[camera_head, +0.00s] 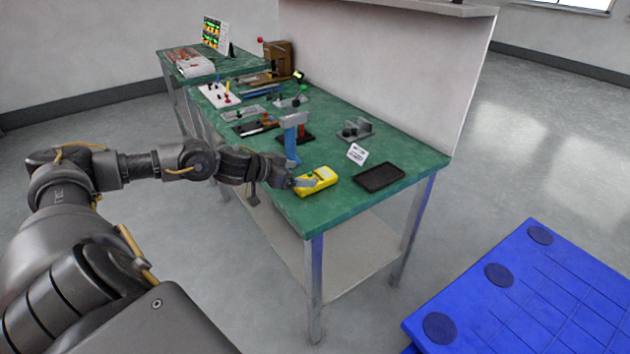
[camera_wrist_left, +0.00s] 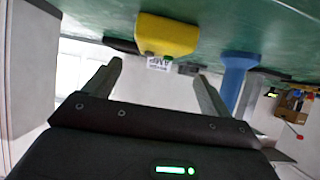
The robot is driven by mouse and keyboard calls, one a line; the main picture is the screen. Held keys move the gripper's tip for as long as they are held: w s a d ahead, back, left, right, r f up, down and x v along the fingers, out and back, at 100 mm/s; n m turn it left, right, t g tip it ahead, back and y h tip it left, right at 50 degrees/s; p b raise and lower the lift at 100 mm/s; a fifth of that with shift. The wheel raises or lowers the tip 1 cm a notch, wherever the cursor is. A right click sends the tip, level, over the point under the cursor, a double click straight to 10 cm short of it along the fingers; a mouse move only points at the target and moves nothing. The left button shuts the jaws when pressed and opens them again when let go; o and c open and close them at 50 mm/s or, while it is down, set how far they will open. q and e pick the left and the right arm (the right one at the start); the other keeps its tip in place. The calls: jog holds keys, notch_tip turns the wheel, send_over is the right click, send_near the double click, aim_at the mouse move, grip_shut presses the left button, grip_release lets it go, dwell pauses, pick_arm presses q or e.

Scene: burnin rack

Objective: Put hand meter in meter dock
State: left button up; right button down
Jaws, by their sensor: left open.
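The yellow hand meter (camera_head: 316,180) lies on the green bench near its front edge. It also shows in the left wrist view (camera_wrist_left: 168,37), beyond the fingertips. A shallow black tray (camera_head: 379,177), which looks like the meter dock, lies to the right of the meter and appears empty. My left gripper (camera_head: 300,183) is at the meter's left end in the head view. In the left wrist view its two fingers (camera_wrist_left: 158,78) are spread with nothing between them. I cannot tell whether a finger touches the meter. My right gripper is not in view.
A blue post (camera_head: 291,146) with a grey top stands just behind the meter, close to my left gripper. A white label card (camera_head: 357,153) stands behind the black tray. Several fixtures crowd the bench further back.

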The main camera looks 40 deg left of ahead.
pick_arm(q)
jog(key=shift+w+d+f, duration=0.2)
jog(key=shift+w+f, duration=0.1)
jog(key=shift+w, duration=0.2)
